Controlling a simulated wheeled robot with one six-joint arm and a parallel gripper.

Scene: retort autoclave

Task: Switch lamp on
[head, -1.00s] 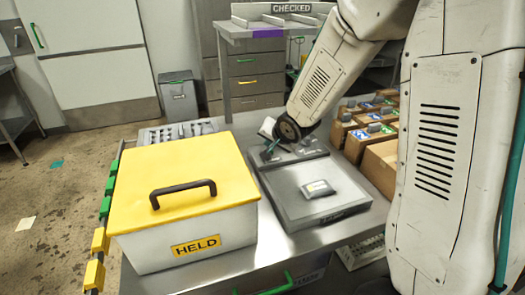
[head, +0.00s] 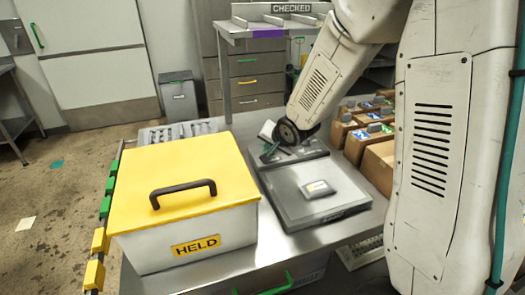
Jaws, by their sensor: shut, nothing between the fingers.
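A flat grey bench unit (head: 293,205) with a dark raised strip (head: 308,148) along its back edge stands on the steel table. A small silver pouch with a pale label (head: 318,189) lies on its top. I cannot tell for sure whether this unit is the lamp; no lit light shows on it. My gripper (head: 270,153) points down at the left end of the dark strip, shut and empty. It is small and partly hidden by my wrist, so I cannot tell whether it touches the strip. Any switch there is too small to make out.
A white box with a yellow lid (head: 180,182), marked HELD, stands left of the unit. A tray of small metal parts (head: 178,132) lies behind it. Cardboard boxes (head: 378,165) stand at the right. A shelf marked CHECKED (head: 275,22) is at the back.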

